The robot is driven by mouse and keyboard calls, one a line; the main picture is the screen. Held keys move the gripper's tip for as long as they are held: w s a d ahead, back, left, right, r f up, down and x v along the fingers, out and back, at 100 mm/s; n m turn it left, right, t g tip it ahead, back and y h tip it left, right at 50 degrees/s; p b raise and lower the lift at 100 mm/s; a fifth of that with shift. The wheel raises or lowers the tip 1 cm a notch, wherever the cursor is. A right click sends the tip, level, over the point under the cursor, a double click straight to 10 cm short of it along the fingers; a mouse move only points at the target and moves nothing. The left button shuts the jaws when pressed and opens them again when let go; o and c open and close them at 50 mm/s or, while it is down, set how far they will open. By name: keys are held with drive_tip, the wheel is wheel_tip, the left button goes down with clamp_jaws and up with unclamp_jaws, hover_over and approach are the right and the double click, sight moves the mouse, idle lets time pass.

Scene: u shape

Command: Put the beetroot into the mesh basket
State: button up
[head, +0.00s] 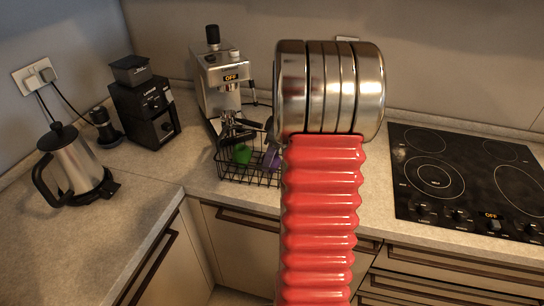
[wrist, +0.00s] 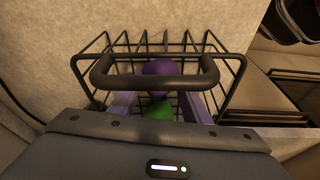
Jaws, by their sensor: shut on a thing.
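The mesh basket (head: 250,180) is a black wire basket on the counter, in front of the espresso machine. In the wrist view the basket (wrist: 235,68) fills the middle, with its thick handle bar towards me. The round, dark purple beetroot (wrist: 161,70) shows between the fingers of my gripper (wrist: 160,94), which is shut on it. The fingers are within the basket's outline; I cannot tell how far the beetroot is above the basket floor. In the head view my arm hides most of the gripper, and only a purple patch shows beside it.
A green item (head: 241,154) is in the basket and also shows below the beetroot in the wrist view (wrist: 158,110). The espresso machine (head: 221,82) stands close behind. A grinder (head: 147,108) and kettle (head: 72,165) stand left; the cooktop (head: 465,180) is right.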

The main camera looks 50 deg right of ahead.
drive_tip(key=o, duration=1.2)
drive_tip(key=shift+c, duration=0.2)
drive_tip(key=v, duration=1.2)
drive_tip(key=a+r+m+h, duration=0.1)
drive_tip(key=a+r, duration=0.1)
drive_tip(key=a, duration=0.9)
drive_tip(key=a+r+m, duration=0.1)
drive_tip(key=a+r, duration=0.1)
drive_tip(key=a, duration=0.9)
drive_tip(key=s+a+f+m+t, duration=0.1)
drive_tip(key=s+a, duration=0.4)
drive_tip(key=a, duration=0.3)
drive_tip(key=s+a+f+m+t, duration=0.1)
drive_tip(key=s+a+f, duration=0.1)
drive_tip(key=s+a, duration=0.4)
drive_tip(key=shift+a+t, duration=0.4)
drive_tip(key=shift+a, duration=0.55)
